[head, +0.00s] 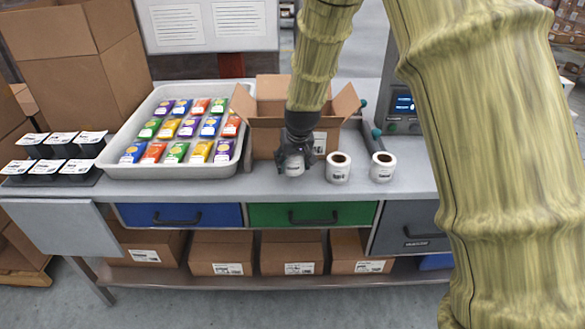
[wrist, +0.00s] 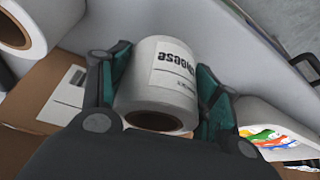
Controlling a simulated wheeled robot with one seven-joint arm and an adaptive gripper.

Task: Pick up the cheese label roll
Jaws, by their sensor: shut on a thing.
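The cheese label roll (wrist: 165,80) is white, with a printed label that reads "cheese" in the wrist view. My gripper (wrist: 160,95) has its teal fingers on both sides of it and is shut on it. In the head view, my gripper (head: 294,160) is over the counter in front of the open carton, and the roll (head: 294,169) shows below it. I cannot tell whether the roll touches the counter. Two similar white rolls, one (head: 338,168) and another (head: 382,167), stand to the right on the counter.
An open cardboard box (head: 265,140) stands right behind my gripper. A white tray (head: 110,158) of several colourful packs is to the left, with black labelled trays (head: 50,178) beyond. A machine with a blue display (head: 404,103) stands at the right. The counter's front edge is close.

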